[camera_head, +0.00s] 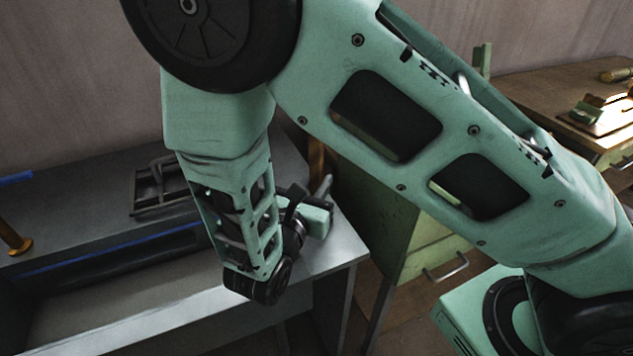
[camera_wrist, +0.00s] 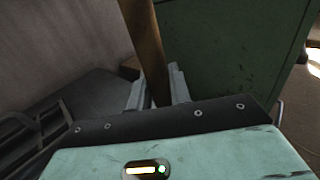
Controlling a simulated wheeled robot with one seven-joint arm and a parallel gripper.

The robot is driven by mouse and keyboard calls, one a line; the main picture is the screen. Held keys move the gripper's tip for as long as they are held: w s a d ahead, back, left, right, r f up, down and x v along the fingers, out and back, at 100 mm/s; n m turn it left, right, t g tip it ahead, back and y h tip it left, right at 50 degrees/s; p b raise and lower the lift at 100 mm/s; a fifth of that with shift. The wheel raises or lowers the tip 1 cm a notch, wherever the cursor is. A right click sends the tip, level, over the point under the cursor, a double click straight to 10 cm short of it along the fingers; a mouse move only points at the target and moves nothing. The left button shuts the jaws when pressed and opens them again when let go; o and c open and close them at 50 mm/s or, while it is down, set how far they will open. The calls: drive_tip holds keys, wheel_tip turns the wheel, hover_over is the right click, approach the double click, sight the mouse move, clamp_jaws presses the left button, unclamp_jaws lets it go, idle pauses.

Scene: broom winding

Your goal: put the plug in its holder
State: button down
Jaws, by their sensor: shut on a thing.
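My gripper (camera_head: 324,188) is over the right end of the grey metal bench. In the wrist view its two grey fingers (camera_wrist: 157,86) are on either side of a brown wood-like bar (camera_wrist: 144,38), shut on it. The bar runs up and out of that picture. A brown upright piece (camera_head: 316,158) shows just behind the gripper in the head view and looks like the same bar. I cannot tell whether this bar is the plug. No other plug shows clearly, and I cannot pick out its holder with certainty.
The grey bench (camera_head: 110,318) carries a dark metal frame (camera_head: 160,188), also in the wrist view (camera_wrist: 45,125). A copper-coloured post (camera_head: 14,240) stands at its left. A green cabinet (camera_head: 425,240) is right of the bench. A wooden table (camera_head: 545,85) is at the back right.

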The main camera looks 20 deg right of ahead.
drive_tip(key=shift+f+b, duration=0.45)
drive_tip(key=shift+f, duration=0.15)
idle(0.3)
drive_tip(key=c, duration=1.6)
unclamp_jaws()
drive_tip(key=shift+o, duration=0.2)
drive_tip(key=shift+p+v, duration=0.65)
drive_tip(key=shift+v, duration=4.85)
drive_tip(key=shift+d, duration=0.1)
